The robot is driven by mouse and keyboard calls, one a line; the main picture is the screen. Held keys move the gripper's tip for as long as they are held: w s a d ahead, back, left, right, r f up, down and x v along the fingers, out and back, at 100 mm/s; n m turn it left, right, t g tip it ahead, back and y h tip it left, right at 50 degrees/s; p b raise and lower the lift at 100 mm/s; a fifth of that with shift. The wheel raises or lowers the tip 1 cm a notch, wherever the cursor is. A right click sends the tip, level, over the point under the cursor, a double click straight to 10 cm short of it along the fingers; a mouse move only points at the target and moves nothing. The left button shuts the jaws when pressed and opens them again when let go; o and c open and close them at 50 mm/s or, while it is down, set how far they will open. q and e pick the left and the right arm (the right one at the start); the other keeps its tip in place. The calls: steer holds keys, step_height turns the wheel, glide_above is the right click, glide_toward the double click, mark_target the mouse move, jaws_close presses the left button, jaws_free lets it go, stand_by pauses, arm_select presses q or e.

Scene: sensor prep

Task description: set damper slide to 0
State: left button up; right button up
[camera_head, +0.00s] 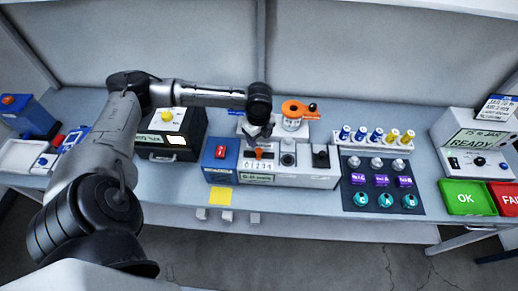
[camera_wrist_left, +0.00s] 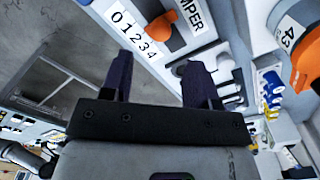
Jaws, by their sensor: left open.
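The damper slide has an orange knob (camera_head: 258,153) above a white scale (camera_head: 258,167) marked 0 to 4, on the grey bench unit. In the left wrist view the orange knob (camera_wrist_left: 166,32) sits beside the scale (camera_wrist_left: 133,34), near the middle of its range; I cannot tell the exact number. My left gripper (camera_head: 259,134) is over the unit, just above and behind the knob. In the wrist view its dark fingers (camera_wrist_left: 157,72) are open and empty, with the knob ahead of the gap and not between them. My right gripper is not in view.
A blue box with a red switch (camera_head: 221,152) stands left of the slide. A black knob (camera_head: 321,154) is to its right, and an orange round part (camera_head: 294,110) is behind. A yellow note (camera_head: 220,196) lies on the bench edge in front.

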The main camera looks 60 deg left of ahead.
mark_target(259, 150)
arm_select(q)
step_height(259, 150, down, 7)
steer(key=shift+f, duration=0.15)
stand_by(0.4)
jaws_close()
stand_by(0.4)
